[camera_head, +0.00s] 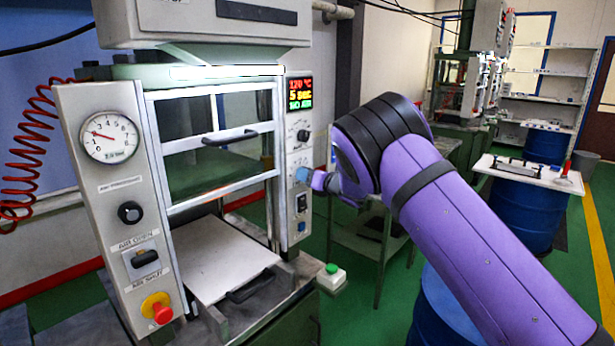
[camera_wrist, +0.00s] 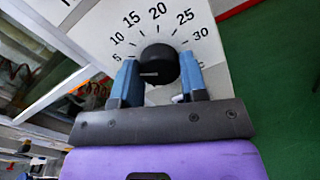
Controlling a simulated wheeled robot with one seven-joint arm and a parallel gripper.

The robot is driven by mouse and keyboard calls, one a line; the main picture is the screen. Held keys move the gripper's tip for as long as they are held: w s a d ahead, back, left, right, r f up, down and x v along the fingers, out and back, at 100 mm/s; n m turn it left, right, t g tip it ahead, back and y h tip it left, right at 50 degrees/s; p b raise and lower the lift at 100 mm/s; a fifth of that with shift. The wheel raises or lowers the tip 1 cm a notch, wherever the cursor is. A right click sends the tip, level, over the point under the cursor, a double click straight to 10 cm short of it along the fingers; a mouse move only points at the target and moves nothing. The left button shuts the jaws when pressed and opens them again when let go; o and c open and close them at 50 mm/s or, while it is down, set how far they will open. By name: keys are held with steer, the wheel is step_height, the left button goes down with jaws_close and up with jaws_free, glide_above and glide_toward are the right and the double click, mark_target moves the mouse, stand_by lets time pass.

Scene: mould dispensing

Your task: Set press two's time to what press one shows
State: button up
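The near press has a display (camera_head: 300,94) that reads about 120 °C, 5 sec and a green line that looks like NO AIR. My gripper (camera_head: 303,176) is at the right control panel of this press, below a smaller black knob (camera_head: 303,135). In the wrist view, a black dial knob (camera_wrist: 158,64) sits on a white scale marked 5 to 30, its pale mark pointing left, near the low end. The blue fingers of my gripper (camera_wrist: 157,72) flank the knob and appear closed on it. My gripper hides this dial in the head view. Which press is one or two is not labelled.
Another press (camera_head: 470,85) stands in the back right, its display unreadable here. The near press has a gauge (camera_head: 110,137), a red stop button (camera_head: 157,307) and a white plate (camera_head: 222,260). A blue drum and side table (camera_head: 530,172) stand right.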

steer(key=shift+m, duration=0.3)
steer(key=m, duration=1.4)
steer(key=m+g, duration=0.1)
steer(key=m, duration=1.3)
steer(key=shift+d+r+m+y, duration=0.1)
steer(key=shift+m+y, duration=0.2)
stand_by(0.4)
steer(key=o, duration=0.9)
steer(key=shift+r, duration=0.1)
